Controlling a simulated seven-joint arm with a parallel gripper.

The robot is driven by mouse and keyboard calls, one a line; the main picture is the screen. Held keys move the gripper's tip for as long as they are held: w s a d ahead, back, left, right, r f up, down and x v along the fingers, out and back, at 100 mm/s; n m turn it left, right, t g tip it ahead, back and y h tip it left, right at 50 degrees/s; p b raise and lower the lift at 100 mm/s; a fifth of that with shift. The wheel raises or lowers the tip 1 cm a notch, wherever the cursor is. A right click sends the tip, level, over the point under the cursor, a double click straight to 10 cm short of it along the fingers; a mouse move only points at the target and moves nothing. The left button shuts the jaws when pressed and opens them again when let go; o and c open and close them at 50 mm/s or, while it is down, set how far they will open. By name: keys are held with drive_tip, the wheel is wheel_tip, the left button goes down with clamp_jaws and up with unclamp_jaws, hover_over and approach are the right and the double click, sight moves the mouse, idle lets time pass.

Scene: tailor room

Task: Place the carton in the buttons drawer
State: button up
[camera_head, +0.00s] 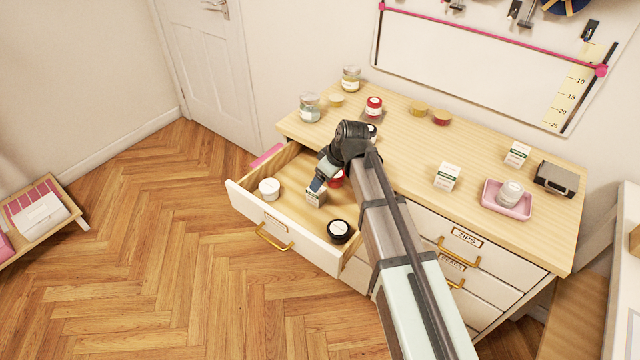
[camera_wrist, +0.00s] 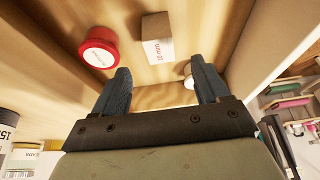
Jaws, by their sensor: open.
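A small white carton with a brown top (camera_head: 316,197) stands in the open top-left drawer (camera_head: 235,200), directly below my gripper (camera_head: 318,186). In the wrist view the carton, marked "10 mm" (camera_wrist: 158,50), lies just beyond the fingertips and between them in the picture, apart from both. My gripper's two fingers (camera_wrist: 160,80) are spread, with nothing between them. The drawer's label is too small to read. Two more white cartons, a nearer one (camera_head: 446,177) and a farther one (camera_head: 517,154), stand on the cabinet top.
Inside the drawer are a white jar (camera_head: 269,189), a black-lidded jar (camera_head: 340,231) and a red-lidded jar (camera_wrist: 98,48). A pink tray with a jar (camera_head: 508,210), a dark box (camera_head: 556,178) and several jars stand on the cabinet top (camera_head: 420,140). The drawer's front middle is clear.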

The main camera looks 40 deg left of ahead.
drive_tip(key=shift+v, duration=1.05)
drive_tip(key=shift+c, duration=0.4)
